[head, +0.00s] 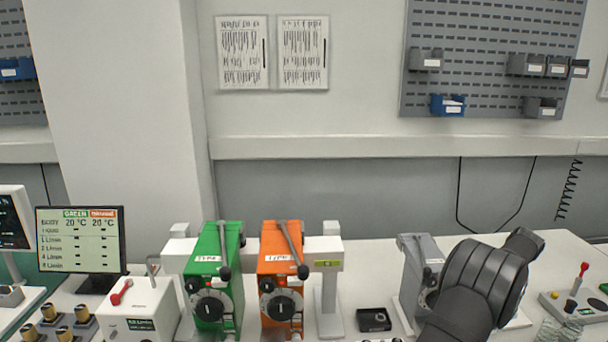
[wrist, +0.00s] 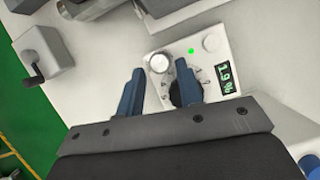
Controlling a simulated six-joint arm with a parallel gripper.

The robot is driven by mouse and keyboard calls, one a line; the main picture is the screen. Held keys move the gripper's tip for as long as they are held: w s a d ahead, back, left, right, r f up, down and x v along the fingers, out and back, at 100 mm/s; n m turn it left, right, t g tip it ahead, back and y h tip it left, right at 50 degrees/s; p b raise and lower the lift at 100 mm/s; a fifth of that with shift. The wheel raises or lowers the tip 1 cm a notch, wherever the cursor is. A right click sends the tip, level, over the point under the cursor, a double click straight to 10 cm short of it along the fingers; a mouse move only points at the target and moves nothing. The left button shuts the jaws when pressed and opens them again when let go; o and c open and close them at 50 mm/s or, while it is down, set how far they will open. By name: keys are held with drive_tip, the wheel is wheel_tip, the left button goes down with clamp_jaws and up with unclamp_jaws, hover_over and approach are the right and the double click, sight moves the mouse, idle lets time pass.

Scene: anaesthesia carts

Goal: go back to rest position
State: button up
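My gripper (wrist: 160,75) shows in the wrist view as two blue fingers standing apart, with nothing held between them. It is over a white panel (wrist: 218,58) that carries a silver knob (wrist: 159,63), a black dial (wrist: 178,96) partly behind the right finger, a green light and a green digital display (wrist: 235,83). I cannot tell whether a finger touches the dial. In the head view my dark arm reaches in at the lower right, and my fingers do not show there.
In the head view a green vaporizer (head: 229,262), an orange vaporizer (head: 268,243) and a grey unit (head: 412,270) stand on the white worktop (head: 372,262). A monitor (head: 80,240) is at left. A small black tray (head: 374,320) lies left of the grey unit.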

drive_tip(key=shift+x, duration=1.1)
drive_tip(key=shift+r, duration=0.1)
drive_tip(key=w+v, duration=0.1)
drive_tip(key=v, duration=1.1)
drive_tip(key=x, duration=0.7)
drive_tip(key=s+x, duration=0.1)
drive_tip(key=x, duration=0.3)
drive_tip(key=shift+a+f, duration=0.15)
drive_tip(key=shift+f, duration=0.1)
drive_tip(key=shift+a+f, duration=0.1)
drive_tip(key=shift+f, duration=0.2)
drive_tip(key=m+t, duration=0.1)
drive_tip(key=m, duration=0.1)
drive_tip(key=m+t, duration=0.1)
drive_tip(key=m, duration=0.2)
drive_tip(key=shift+s+h, duration=0.15)
drive_tip(key=shift+h, duration=0.15)
drive_tip(key=m+h, duration=0.1)
drive_tip(key=m, duration=0.2)
drive_tip(key=m+t, duration=0.1)
drive_tip(key=m, duration=0.1)
drive_tip(key=shift+s+a+m+t+h, duration=0.1)
drive_tip(key=shift+a+m+t+h, duration=0.2)
drive_tip(key=shift+m+h, duration=0.1)
drive_tip(key=v, duration=1)
drive_tip(key=shift+d+r, duration=0.25)
drive_tip(key=shift+r, duration=0.05)
